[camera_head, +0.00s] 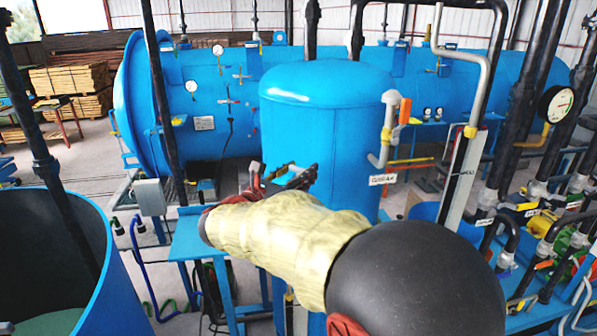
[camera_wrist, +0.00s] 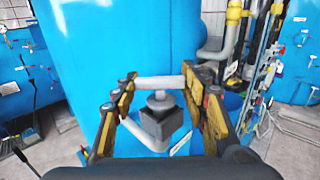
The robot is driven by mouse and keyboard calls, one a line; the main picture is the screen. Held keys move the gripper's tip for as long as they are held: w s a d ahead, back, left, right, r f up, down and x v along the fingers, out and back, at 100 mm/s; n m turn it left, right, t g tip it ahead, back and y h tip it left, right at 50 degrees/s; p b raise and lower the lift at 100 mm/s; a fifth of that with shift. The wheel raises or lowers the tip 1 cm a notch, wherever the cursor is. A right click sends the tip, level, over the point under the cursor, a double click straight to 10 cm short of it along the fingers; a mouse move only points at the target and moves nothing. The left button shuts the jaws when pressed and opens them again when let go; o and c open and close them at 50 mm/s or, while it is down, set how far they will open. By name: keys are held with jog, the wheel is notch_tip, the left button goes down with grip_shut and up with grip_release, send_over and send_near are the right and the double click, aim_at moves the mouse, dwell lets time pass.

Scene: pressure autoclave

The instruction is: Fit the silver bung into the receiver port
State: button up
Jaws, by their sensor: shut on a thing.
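The silver bung (camera_wrist: 160,82) shows in the wrist view as a pale grey bar lying crosswise between my fingertips. My gripper (camera_wrist: 158,84) is shut on it, with one finger at each end. A grey disc on a dark block (camera_wrist: 162,122) shows just below the bar; I cannot tell whether it belongs to the bung. In the head view my gripper (camera_head: 287,178) is in front of the upright blue tank (camera_head: 320,130), and the bung cannot be made out there. I cannot pick out the receiver port in either view.
A grey pipe with an orange-handled valve (camera_head: 390,120) runs down the tank's right side, above a white label (camera_head: 382,180). A long blue horizontal vessel (camera_head: 225,95) lies behind. An open blue tub (camera_head: 95,270) stands at left. Dark pipes and valves (camera_head: 530,210) crowd the right.

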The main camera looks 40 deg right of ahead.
jog(key=shift+f, duration=0.35)
jog(key=o, duration=1.2)
jog(key=shift+o, duration=0.2)
jog(key=v, duration=1.2)
